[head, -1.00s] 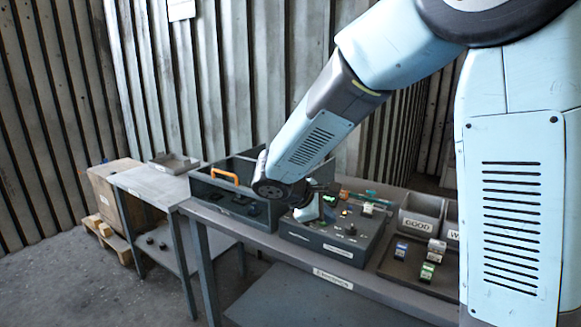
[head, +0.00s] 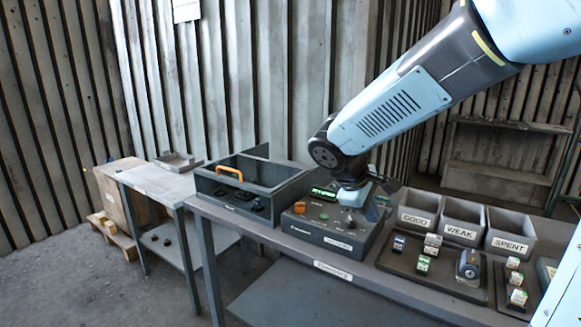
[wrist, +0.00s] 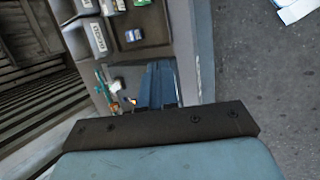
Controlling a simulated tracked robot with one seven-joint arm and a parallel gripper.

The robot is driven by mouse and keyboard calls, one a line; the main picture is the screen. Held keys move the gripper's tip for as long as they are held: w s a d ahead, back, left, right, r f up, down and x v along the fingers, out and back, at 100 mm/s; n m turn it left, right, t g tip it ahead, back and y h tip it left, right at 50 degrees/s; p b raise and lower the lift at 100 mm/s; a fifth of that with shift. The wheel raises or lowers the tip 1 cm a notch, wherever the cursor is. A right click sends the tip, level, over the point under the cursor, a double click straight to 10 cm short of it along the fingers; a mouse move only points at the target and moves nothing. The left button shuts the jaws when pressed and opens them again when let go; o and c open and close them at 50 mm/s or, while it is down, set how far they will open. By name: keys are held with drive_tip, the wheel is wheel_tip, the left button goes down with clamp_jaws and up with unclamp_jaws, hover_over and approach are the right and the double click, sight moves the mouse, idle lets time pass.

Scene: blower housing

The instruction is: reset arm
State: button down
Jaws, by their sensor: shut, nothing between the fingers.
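My arm reaches down from the upper right in the head view. My gripper (head: 353,197) hangs at its end, over the grey control box (head: 335,236) on the bench. It is shut with nothing held. The arm's end link and wrist hide part of the box's back and of the wall behind. I cannot tell whether the gripper touches the box. In the wrist view, a dark bar and a pale blue part of my own arm fill the bottom.
GOOD (head: 418,211), WEAK (head: 462,222) and SPENT (head: 511,232) bins stand at the right. In front, a dark tray (head: 400,262) holds small cells. A side table (head: 152,182) is further left.

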drive_tip(key=s+d+r+m+y, duration=0.2)
drive_tip(key=s+m, duration=0.1)
drive_tip(key=s, duration=0.2)
drive_tip(key=s+d+r+m+t+y, duration=0.1)
drive_tip(key=s+r+m, duration=0.1)
drive_tip(key=s, duration=0.3)
drive_tip(key=s+d+r+m+t+y, duration=0.1)
drive_tip(key=s+d+r+m+y, duration=0.1)
drive_tip(key=s+m, duration=0.3)
drive_tip(key=shift+s+d+r+y, duration=0.3)
drive_tip(key=shift+s+d, duration=0.05)
drive_tip(key=shift+s, duration=0.05)
idle(0.7)
drive_tip(key=c, duration=1.8)
unclamp_jaws()
